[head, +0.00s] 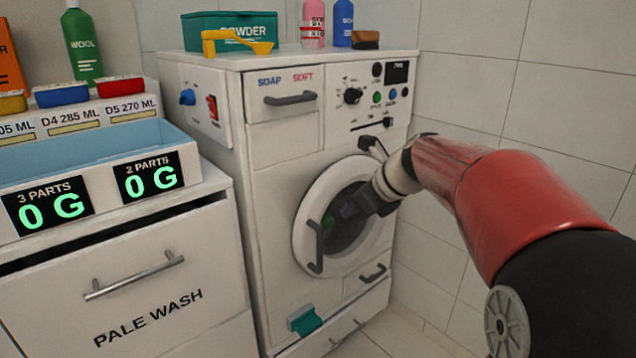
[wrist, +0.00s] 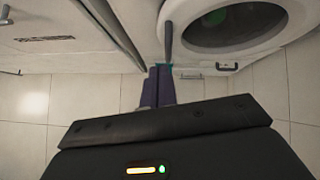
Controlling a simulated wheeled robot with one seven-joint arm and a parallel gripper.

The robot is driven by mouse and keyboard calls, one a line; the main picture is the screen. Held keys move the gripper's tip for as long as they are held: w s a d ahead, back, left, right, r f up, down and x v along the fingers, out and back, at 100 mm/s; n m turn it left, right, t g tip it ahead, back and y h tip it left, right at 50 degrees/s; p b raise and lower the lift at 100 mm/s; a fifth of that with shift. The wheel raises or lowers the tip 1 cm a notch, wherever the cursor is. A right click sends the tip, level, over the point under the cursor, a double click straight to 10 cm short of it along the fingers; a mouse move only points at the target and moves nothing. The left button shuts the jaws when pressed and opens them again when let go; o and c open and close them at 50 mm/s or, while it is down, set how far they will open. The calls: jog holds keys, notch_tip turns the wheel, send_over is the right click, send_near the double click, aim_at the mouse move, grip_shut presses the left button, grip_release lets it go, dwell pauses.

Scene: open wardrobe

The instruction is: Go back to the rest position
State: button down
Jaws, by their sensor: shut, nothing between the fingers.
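My gripper (head: 349,211) is in front of the washing machine's round door (head: 303,225), at the end of my red and black arm. In the wrist view its two purple fingers (wrist: 158,72) are together, with nothing between them. The door looks shut. Its dark vertical handle (head: 316,250) is left of my gripper in the head view. In the wrist view the handle (wrist: 168,38) ends close to the fingertips; I cannot tell whether they touch. My wrist hides part of the door's right side.
The washing machine (head: 270,170) has a soap drawer (head: 285,100) and a knob panel (head: 375,95). On top are a powder box (head: 215,30), yellow scoop (head: 235,42), brush (head: 366,40) and bottles. A PALE WASH drawer unit (head: 215,270) stands left. A tiled wall is right.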

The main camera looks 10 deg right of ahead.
jog(key=s+f+n+h, duration=0.2)
jog(key=s+f+n, duration=0.2)
jog(key=s+n, duration=0.9)
jog(key=s+f+n+g+h, duration=0.1)
jog(key=s+f+n+h, duration=0.2)
jog(key=s+n, duration=1)
jog(key=shift+s+d+f+n, duration=0.45)
jog(key=shift+s+f, duration=0.2)
jog(key=shift+s, duration=0.45)
